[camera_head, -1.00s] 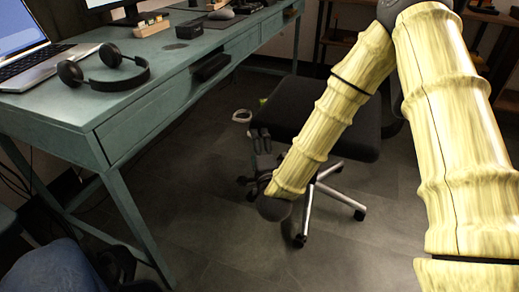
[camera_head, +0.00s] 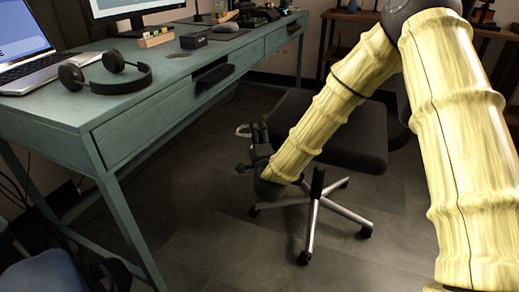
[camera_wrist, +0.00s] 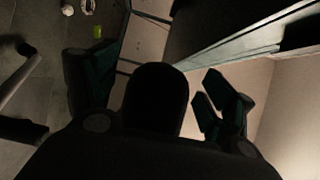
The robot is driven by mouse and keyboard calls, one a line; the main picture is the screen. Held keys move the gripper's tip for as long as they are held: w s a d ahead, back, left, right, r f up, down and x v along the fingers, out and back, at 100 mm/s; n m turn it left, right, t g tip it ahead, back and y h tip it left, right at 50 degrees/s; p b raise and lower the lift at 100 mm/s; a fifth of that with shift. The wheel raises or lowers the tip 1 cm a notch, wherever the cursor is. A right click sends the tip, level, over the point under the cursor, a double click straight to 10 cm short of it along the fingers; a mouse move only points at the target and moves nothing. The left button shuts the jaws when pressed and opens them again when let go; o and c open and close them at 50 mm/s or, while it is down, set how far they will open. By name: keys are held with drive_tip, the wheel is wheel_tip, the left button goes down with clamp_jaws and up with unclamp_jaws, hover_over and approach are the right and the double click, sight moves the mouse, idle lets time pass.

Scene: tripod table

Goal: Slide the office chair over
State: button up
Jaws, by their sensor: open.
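The office chair (camera_head: 355,140) stands to the right of the desk in the head view, with a dark seat and a silver star base on casters. My yellow arm crosses in front of it and hides part of the seat and post. My gripper (camera_head: 254,144) is left of the seat, between chair and desk, with its fingers apart and nothing seen between them. Contact with the chair cannot be told. In the wrist view my gripper's dark fingers (camera_wrist: 158,92) are spread, and a silver leg of the chair (camera_wrist: 18,84) shows at the left edge.
A blue chair-like thing (camera_head: 45,272) is at the lower left. A shelf (camera_head: 370,18) stands behind. Dark floor (camera_head: 215,225) is clear in front of the chair.

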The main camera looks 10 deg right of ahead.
drive_tip(key=shift+w, duration=0.4)
clamp_jaws()
